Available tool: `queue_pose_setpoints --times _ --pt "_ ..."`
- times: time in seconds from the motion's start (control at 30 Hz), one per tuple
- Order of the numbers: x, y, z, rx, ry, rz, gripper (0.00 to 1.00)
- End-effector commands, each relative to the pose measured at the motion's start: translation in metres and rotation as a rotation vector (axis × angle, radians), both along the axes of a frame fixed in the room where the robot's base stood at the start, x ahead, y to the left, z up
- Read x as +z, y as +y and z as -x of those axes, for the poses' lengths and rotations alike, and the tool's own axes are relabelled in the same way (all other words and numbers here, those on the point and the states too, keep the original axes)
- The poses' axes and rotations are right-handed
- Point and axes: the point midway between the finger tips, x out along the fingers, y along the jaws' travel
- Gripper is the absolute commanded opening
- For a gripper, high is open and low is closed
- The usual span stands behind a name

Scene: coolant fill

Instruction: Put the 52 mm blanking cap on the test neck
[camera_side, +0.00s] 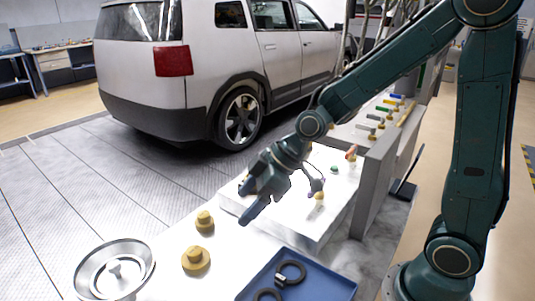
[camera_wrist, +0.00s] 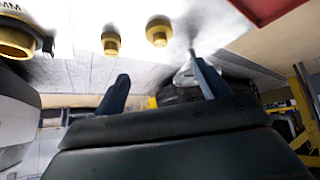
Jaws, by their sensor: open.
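Two stepped brass-yellow caps stand on the white bench in the side view, a farther one (camera_side: 204,221) and a nearer, wider one (camera_side: 195,260). I cannot read a size on either, so I cannot tell which is 52 mm. My gripper (camera_side: 245,206) is open and empty, to the right of the caps and apart from them. In the wrist view its two dark blue fingers are spread (camera_wrist: 161,72). That view also shows a brass neck-like piece (camera_wrist: 16,40) beside partial "MM" lettering, and two smaller brass pieces (camera_wrist: 110,44) (camera_wrist: 157,32). I cannot tell which is the test neck.
A round metal dish (camera_side: 84,282) with a central knob stands at the front left. A blue tray (camera_side: 325,289) holds black rings (camera_side: 291,273). A raised white block (camera_side: 310,228) lies under my arm with small fittings on it. A car (camera_side: 235,55) stands behind.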

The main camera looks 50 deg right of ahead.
Motion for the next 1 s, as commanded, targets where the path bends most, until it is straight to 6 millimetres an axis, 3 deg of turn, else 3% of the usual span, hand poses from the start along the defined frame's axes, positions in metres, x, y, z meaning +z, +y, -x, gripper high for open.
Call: queue_pose_setpoints --times 0.2,0.4,1.0 --pt "-0.033 0.014 -0.024 0.069 -0.036 -0.054 0.74" --pt "-0.053 0.022 -0.039 0.102 -0.074 -0.090 0.74" --pt "-0.069 0.031 -0.049 0.112 -0.087 -0.104 0.74"
